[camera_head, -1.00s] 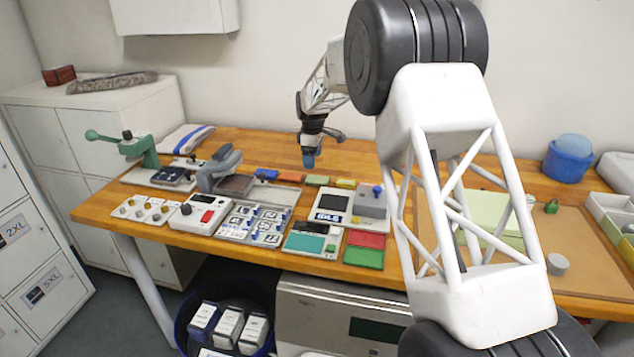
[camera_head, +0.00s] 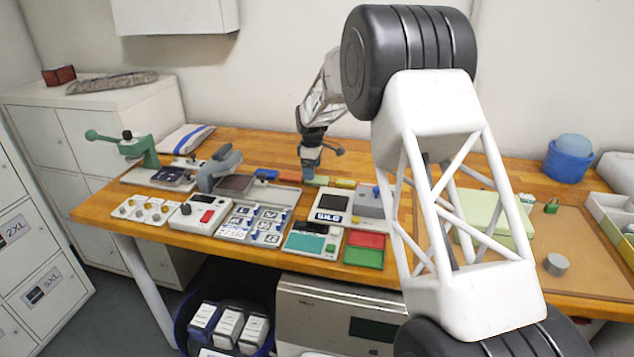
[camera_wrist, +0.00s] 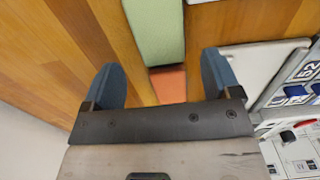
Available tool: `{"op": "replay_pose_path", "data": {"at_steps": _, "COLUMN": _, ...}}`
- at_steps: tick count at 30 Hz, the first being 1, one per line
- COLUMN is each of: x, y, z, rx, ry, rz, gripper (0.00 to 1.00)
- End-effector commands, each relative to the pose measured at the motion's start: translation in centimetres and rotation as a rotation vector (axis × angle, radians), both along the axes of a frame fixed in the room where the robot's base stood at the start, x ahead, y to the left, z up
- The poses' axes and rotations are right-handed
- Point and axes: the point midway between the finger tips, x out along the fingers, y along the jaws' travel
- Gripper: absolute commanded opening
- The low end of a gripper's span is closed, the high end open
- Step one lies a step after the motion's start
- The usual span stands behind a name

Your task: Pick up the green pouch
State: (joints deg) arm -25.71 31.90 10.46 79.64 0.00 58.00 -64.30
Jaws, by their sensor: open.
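The green pouch (camera_head: 320,181) lies flat in the row of small coloured pouches along the back of the wooden table. In the wrist view the green pouch (camera_wrist: 155,28) shows at the top middle, just ahead of the fingertips. My gripper (camera_head: 309,176) hangs pointing down right over it, hiding part of it. In the wrist view my gripper (camera_wrist: 160,68) is open, with a blue finger on each side and nothing held. An orange pouch (camera_wrist: 169,85) shows between the fingers, beside the green one. I cannot tell the exact height above the green pouch.
A yellow pouch (camera_head: 345,184) lies to the right of the green one and an orange pouch (camera_head: 291,177) to the left. A grey device (camera_head: 372,201) and a tray of labelled cards (camera_head: 253,224) stand in front. The wooden strip behind the row is clear.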

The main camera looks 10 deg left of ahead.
Motion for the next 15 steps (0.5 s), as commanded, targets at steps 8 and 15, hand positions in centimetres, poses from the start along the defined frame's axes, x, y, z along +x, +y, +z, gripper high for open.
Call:
{"op": "replay_pose_path", "data": {"at_steps": 8, "x": -0.2, "y": 0.1, "z": -2.9, "rx": 0.0, "ry": 0.0, "rz": 0.0, "gripper": 0.83}}
{"op": "replay_pose_path", "data": {"at_steps": 15, "x": -0.2, "y": 0.1, "z": -3.4, "rx": 0.0, "ry": -0.001, "rz": 0.0, "gripper": 0.83}}
